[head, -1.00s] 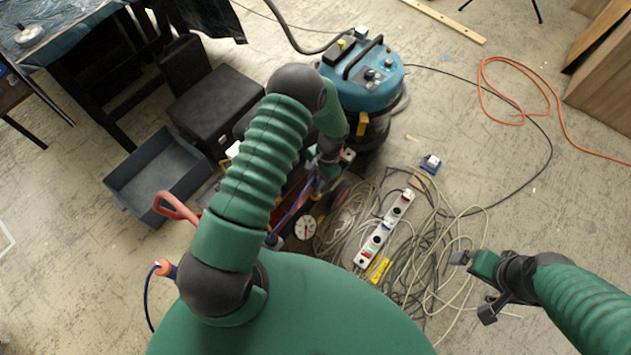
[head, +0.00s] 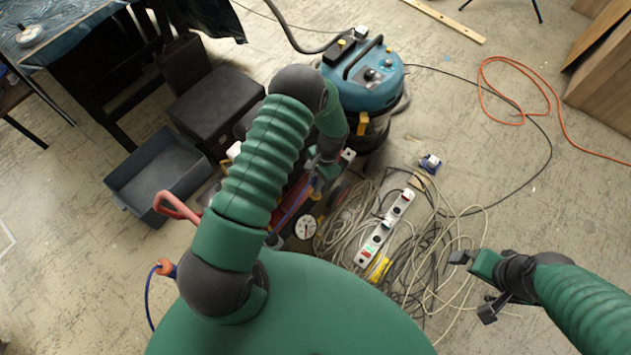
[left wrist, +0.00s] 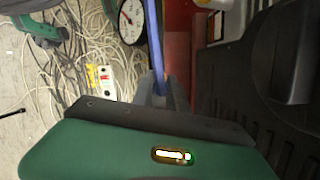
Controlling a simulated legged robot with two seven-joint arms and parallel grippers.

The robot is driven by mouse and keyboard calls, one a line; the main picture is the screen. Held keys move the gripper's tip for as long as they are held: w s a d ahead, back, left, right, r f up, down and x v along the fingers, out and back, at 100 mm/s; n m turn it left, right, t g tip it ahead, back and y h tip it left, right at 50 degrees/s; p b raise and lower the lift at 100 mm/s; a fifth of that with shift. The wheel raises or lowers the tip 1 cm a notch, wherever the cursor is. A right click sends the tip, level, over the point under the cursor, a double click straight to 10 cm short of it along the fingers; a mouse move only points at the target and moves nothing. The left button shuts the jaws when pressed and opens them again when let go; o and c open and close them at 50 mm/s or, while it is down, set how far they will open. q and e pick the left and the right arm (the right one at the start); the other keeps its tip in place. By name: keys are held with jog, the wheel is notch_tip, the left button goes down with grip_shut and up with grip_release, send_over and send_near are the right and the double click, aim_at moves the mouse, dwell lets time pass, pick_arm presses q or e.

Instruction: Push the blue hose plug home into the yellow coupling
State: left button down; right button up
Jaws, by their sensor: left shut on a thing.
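My left arm reaches over the machine, and its gripper (head: 325,168) is small and partly hidden in the head view. In the left wrist view the gripper (left wrist: 158,92) is shut on a blue hose (left wrist: 154,42), which runs up out of the jaws. The hose also shows as a blue strip (head: 291,209) in the head view. The plug end is hidden by the gripper. I cannot make out the yellow coupling in either view. My right gripper (head: 473,285) is open and empty over the floor at the lower right.
A white dial gauge (head: 305,227) is near the left gripper. Tangled cables and a white power strip (head: 385,229) lie to its right. A blue vacuum (head: 365,75) stands behind. A grey bin (head: 160,180) and a red handle (head: 177,207) are on the left.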

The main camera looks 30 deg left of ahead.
pick_arm(q)
jog(key=shift+f+b, duration=1.05)
jog(key=shift+f, duration=0.5)
jog(key=c, duration=1.2)
grip_release()
jog(key=shift+c, duration=0.2)
jog(key=p+v, duration=0.4)
jog(key=v, duration=1.3)
jog(key=shift+f, duration=0.1)
